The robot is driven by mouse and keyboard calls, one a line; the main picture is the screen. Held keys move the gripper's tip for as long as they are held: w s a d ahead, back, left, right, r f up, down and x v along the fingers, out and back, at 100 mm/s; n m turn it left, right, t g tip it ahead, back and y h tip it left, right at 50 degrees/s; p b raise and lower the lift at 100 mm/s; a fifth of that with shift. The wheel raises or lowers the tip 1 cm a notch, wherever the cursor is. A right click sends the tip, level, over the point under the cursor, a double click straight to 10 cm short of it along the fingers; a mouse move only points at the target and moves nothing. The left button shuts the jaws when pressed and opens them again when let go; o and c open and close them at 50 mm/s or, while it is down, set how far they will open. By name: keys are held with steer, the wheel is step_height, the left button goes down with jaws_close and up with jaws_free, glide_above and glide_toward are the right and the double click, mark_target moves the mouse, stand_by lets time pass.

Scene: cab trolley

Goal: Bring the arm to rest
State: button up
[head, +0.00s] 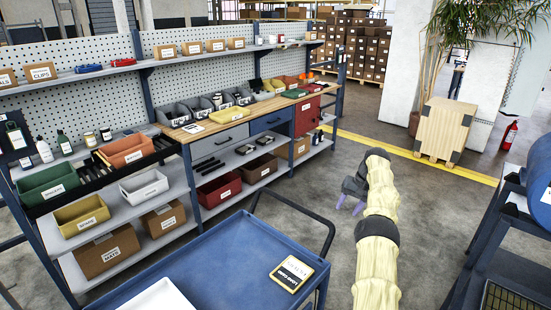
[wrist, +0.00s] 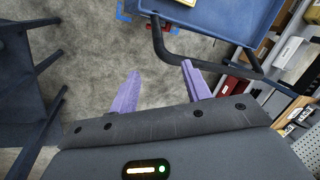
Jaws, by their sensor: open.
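My arm (head: 378,240) reaches forward over the floor in the head view, right of the blue trolley. My gripper (head: 349,205) hangs at its far end with two purple fingers. In the wrist view the fingers of my gripper (wrist: 158,85) stand wide apart with nothing between them. Bare grey floor and the trolley's dark handle show beyond the fingers. The gripper looks apart from the handle, but the exact gap cannot be told.
A workbench (head: 225,128) with bins stands left. A dark blue rack (head: 480,245) stands right. A wooden crate (head: 446,130) stands beyond. Floor ahead is clear.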

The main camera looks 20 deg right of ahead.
steer(key=s+a+r+n+h, duration=0.1)
steer(key=a+r+n, duration=0.15)
steer(key=a, duration=0.95)
steer(key=a+r+n+h, duration=0.15)
steer(key=a+r, duration=0.25)
steer(key=a, duration=0.7)
steer(key=s+a, duration=0.3)
steer(key=s, duration=0.7)
steer(key=s+a+n, duration=0.1)
steer(key=s+a, duration=0.3)
steer(key=s, duration=0.6)
steer(key=s+a+f+n, duration=0.1)
steer(key=s+a, duration=0.3)
steer(key=s, duration=0.6)
steer(key=shift+s+a+t+h, duration=0.15)
steer(key=shift+s+t+h, duration=0.2)
steer(key=shift+s+t, duration=0.05)
steer(key=shift+f, duration=0.1)
